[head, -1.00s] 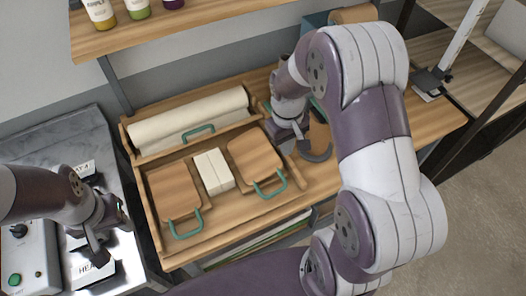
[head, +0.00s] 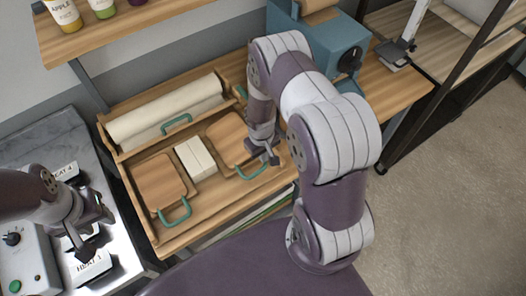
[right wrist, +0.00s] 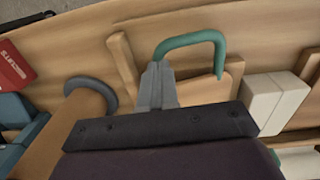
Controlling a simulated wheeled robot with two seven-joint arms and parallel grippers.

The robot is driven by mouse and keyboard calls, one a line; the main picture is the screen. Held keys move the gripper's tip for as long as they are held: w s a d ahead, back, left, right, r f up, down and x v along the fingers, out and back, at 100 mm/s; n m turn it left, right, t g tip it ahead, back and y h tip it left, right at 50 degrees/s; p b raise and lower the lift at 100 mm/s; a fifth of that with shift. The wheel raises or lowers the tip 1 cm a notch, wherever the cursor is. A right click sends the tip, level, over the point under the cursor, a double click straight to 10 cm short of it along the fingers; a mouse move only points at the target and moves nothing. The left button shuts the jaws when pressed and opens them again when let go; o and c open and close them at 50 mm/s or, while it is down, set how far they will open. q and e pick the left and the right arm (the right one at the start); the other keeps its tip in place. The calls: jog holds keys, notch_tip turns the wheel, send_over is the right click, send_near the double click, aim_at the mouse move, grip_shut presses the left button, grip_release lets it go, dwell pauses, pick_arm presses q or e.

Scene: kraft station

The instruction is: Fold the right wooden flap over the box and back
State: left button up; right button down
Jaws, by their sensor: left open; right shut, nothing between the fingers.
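The right wooden flap (head: 225,131) lies flat in the wooden tray (head: 160,245), with a green handle (head: 253,171) at its front edge. My right gripper (head: 265,155) is shut and empty, close to the flap's right front side by that handle. In the right wrist view the fingers (right wrist: 157,85) are beside the flap (right wrist: 203,91) and near its green handle (right wrist: 193,39); I cannot tell if they touch. The white box (head: 195,158) sits between the right flap and the left wooden flap (head: 157,181). My left gripper (head: 95,230) is open, over the metal surface at left.
A paper roll (head: 165,110) lies behind the flaps, with a green handle in front of it. A blue machine (head: 330,45) stands at the back right. A control box (head: 20,262) with a green button is at the far left. A shelf with bottles hangs above.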

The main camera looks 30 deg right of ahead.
jog(key=shift+w+d+f, duration=0.1)
jog(key=shift+w+f, duration=0.05)
jog(key=shift+f, duration=0.05)
jog(key=f+b, duration=0.1)
jog(key=d+f+b, duration=0.1)
jog(key=f+b, duration=0.1)
jog(key=shift+d+f, duration=0.1)
jog(key=shift+d, duration=0.05)
jog(key=shift+s+r, duration=0.2)
